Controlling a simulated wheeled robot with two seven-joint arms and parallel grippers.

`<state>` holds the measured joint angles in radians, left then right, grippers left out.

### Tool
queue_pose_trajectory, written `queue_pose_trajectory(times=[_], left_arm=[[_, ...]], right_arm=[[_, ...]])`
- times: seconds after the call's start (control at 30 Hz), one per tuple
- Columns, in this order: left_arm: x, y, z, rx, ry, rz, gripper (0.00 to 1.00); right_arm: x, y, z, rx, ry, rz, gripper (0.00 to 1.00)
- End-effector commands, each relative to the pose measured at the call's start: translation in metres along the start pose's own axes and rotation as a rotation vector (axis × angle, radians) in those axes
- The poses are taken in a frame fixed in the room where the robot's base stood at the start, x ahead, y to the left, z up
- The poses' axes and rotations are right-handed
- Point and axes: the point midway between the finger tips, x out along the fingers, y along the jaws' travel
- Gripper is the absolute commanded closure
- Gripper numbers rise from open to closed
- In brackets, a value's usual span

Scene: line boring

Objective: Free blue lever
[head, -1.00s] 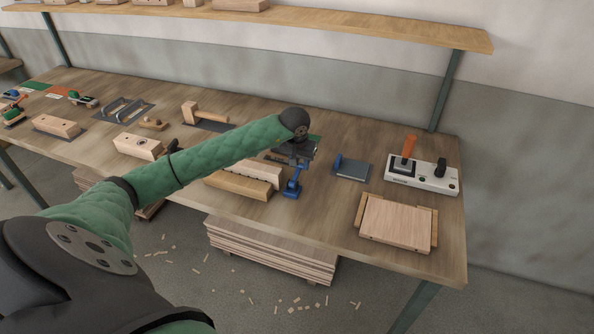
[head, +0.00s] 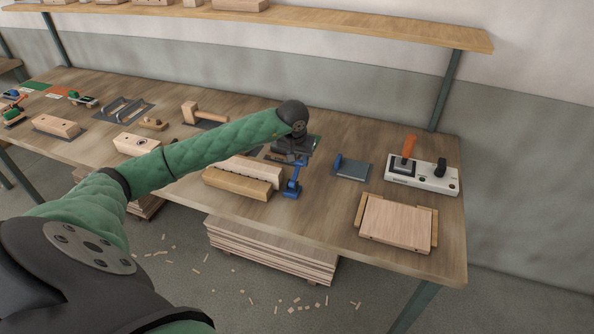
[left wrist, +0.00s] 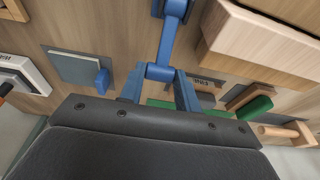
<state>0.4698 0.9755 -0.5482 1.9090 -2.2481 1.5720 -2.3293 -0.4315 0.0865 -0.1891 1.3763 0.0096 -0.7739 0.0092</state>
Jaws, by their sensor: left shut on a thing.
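The blue lever (head: 292,186) stands up from its blue foot at the bench's front edge, beside the right end of a pale wooden block (head: 238,184). My right gripper is not in view.
A grey plate with a blue block (head: 350,169) lies to the right. A white control box (head: 430,181) with an orange lever stands behind a wooden board (head: 396,222). More wooden parts and tools lie left along the bench (head: 330,212). A shelf (head: 380,27) runs above.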

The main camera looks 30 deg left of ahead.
Motion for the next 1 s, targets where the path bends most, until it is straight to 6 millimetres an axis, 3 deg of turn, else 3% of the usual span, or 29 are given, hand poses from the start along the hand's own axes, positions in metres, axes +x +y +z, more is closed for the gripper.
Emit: queue_pose_trajectory(times=[1.0], left_arm=[[-0.025, -0.001, 0.011, -0.002, 0.001, -0.001, 0.86]], right_arm=[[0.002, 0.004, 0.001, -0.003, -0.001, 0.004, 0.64]])
